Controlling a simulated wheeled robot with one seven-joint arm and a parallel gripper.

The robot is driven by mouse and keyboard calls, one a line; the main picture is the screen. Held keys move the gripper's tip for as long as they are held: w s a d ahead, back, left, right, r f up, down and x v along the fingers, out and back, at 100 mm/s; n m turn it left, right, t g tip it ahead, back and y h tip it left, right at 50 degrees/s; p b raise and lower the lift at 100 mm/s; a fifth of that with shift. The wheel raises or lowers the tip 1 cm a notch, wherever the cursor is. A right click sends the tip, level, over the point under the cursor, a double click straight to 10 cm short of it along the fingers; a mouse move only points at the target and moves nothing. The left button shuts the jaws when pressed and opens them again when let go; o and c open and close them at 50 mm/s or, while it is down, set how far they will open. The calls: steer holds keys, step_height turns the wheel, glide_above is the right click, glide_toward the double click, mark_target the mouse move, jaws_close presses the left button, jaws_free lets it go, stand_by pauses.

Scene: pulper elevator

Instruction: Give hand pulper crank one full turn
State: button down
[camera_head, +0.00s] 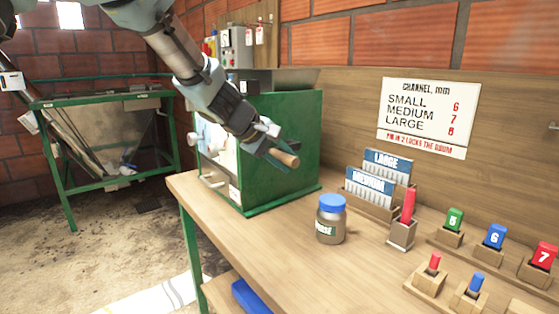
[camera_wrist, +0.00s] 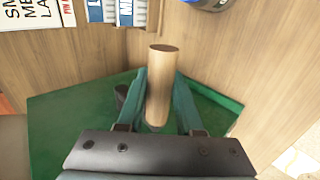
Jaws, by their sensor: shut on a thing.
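The hand pulper is a green box-shaped machine (camera_head: 292,125) on the wooden bench, with a white front panel partly hidden by my arm. Its crank has a round wooden handle (camera_head: 284,157) that sticks out toward the right in the head view. My gripper (camera_head: 268,150) is shut on this handle. In the wrist view the handle (camera_wrist: 159,85) stands between the two green fingers of my gripper (camera_wrist: 160,100), its end reaching past the fingertips. The crank arm itself is mostly hidden.
A blue-lidded jar (camera_head: 331,220) stands on the bench (camera_head: 290,255) right of the pulper. Card holders (camera_head: 378,180), a red stick in a block (camera_head: 405,215) and numbered blocks (camera_head: 495,237) fill the right side. A green-framed hopper stand (camera_head: 105,105) is at left.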

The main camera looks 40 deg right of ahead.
stand_by(0.3)
steer(key=f+b, duration=0.1)
steer(key=b, duration=0.1)
steer(key=f+b, duration=0.1)
steer(key=f, duration=0.1)
steer(key=shift+d+f+b, duration=0.3)
steer(key=shift+d+b, duration=0.1)
steer(key=shift+f, duration=0.1)
steer(key=b+x, duration=0.2)
steer(key=x, duration=0.1)
steer(key=shift+f, duration=0.35)
steer(key=shift+d, duration=0.1)
